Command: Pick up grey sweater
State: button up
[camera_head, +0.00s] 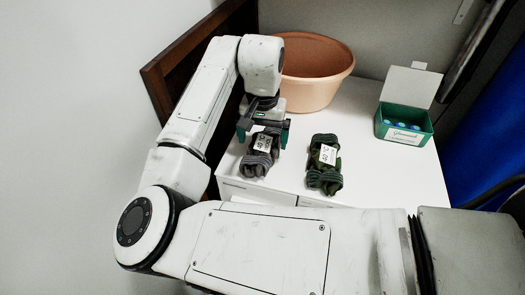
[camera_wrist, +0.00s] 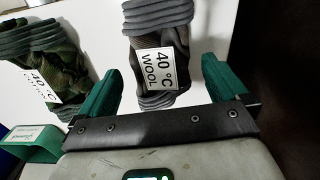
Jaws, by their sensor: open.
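The grey sweater (camera_head: 259,158) is a folded bundle with a white label, lying on the white surface in the head view. In the wrist view the grey sweater (camera_wrist: 156,22) lies ahead of and between the fingers, and its label reads "40 °C WOOL". My gripper (camera_head: 264,131) is open, with its green fingers at the far end of the sweater. In the wrist view my gripper (camera_wrist: 160,85) has one finger on each side of the sweater's near end, with gaps visible. I cannot tell its exact height above the sweater.
A green camouflage bundle (camera_head: 324,166) with a label reading "40 °C COTTON" lies right of the sweater. A peach basin (camera_head: 314,72) stands behind. A green box (camera_head: 404,124) with an open white lid stands at the right. The white tabletop (camera_head: 372,165) is clear between them.

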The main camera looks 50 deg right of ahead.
aim_at(264, 143)
jog(key=shift+d+f, duration=0.1)
jog(key=shift+f, duration=2.3)
jog(key=shift+c, duration=0.4)
jog(key=c, duration=0.9)
